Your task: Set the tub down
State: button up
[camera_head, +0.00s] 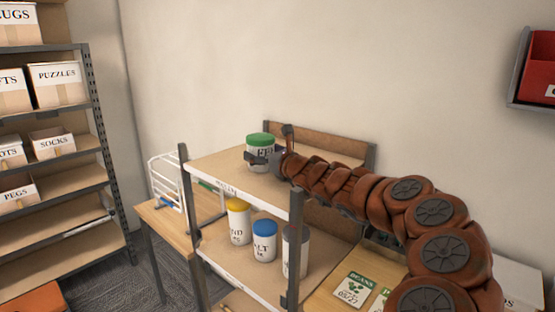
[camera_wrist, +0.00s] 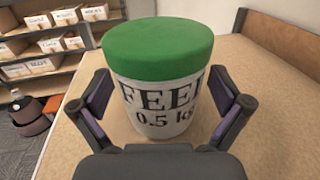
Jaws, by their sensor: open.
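The tub (camera_head: 260,152) is white with a green lid and stands upright on the top board of the small shelf unit (camera_head: 215,166). In the wrist view the tub (camera_wrist: 158,85) is close in front and its label reads FEED 0.5 kg. My gripper (camera_head: 263,158) is at the tub's side. In the wrist view my gripper (camera_wrist: 160,108) is open, with one finger on each side of the tub and a gap visible at both sides. The tub's far side is hidden.
A yellow-lidded tub (camera_head: 238,222), a blue-lidded tub (camera_head: 264,241) and a grey-lidded container (camera_head: 295,251) stand on the board below. A white wire rack (camera_head: 166,180) is at left. The top board has bare room around the tub.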

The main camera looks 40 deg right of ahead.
jog(key=shift+s+d+b, duration=0.2)
jog(key=shift+s+b, duration=0.3)
jog(key=shift+s, duration=5.05)
jog(key=shift+r, duration=0.1)
